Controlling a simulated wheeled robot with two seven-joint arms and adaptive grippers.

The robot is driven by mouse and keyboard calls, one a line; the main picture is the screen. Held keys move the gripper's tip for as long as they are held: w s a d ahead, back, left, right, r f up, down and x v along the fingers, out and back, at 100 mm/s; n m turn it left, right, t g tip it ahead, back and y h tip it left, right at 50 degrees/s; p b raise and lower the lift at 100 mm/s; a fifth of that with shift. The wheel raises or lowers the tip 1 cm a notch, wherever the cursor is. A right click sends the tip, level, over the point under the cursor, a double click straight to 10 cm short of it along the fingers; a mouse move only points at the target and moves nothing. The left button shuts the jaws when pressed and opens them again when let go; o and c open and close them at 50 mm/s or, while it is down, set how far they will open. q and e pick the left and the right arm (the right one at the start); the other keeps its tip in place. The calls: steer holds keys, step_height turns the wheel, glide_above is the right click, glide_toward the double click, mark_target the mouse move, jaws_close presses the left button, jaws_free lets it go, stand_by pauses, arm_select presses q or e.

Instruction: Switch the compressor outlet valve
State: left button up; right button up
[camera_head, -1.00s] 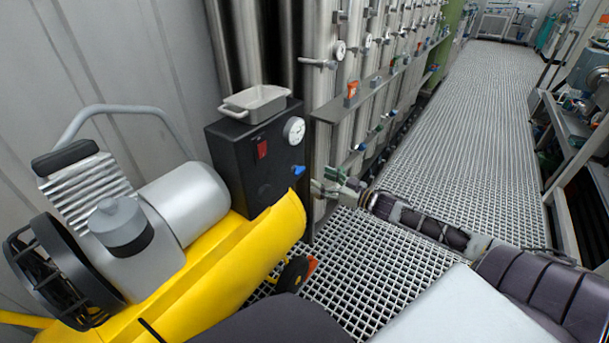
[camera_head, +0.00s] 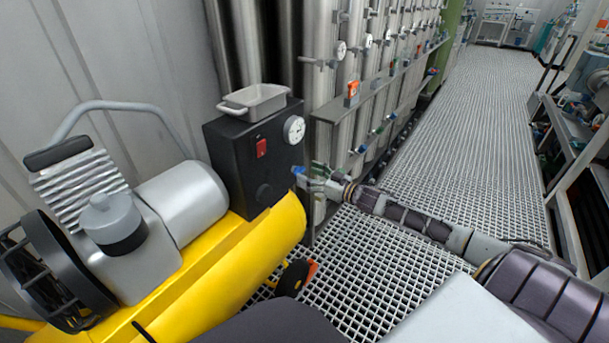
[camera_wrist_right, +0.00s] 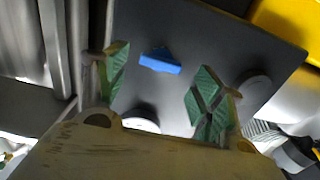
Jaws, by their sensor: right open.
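The blue valve handle (camera_head: 298,170) sticks out from the right side of the black compressor panel (camera_head: 245,165), below a round white gauge (camera_head: 294,129). My right gripper (camera_head: 314,178) is right beside the handle and partly overlaps it in the head view. In the right wrist view, the green-padded fingers of the right gripper (camera_wrist_right: 161,85) are spread apart. The blue handle (camera_wrist_right: 160,60) shows in the gap between them, in front of the dark panel (camera_wrist_right: 225,50), and neither finger visibly touches it. My left gripper is not in view.
The yellow compressor tank (camera_head: 240,265) with its silver motor stands at the left. A grey metal tray (camera_head: 254,101) sits on the black panel box. Tall steel membrane vessels (camera_head: 325,80) stand behind. The grated floor (camera_head: 460,130) to the right is clear.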

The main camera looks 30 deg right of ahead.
mark_target(299, 171)
steer(key=shift+w+a, duration=0.15)
steer(key=shift+w, duration=0.3)
steer(key=shift+w+a+b, duration=0.15)
steer(key=shift+w+b, duration=0.15)
steer(key=shift+w, duration=0.05)
steer(key=shift+w+a, duration=0.1)
steer(key=shift+w, duration=0.2)
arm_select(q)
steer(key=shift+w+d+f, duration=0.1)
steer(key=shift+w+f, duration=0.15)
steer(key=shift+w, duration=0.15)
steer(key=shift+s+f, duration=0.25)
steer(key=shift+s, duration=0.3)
arm_select(e)
steer(key=c, duration=1)
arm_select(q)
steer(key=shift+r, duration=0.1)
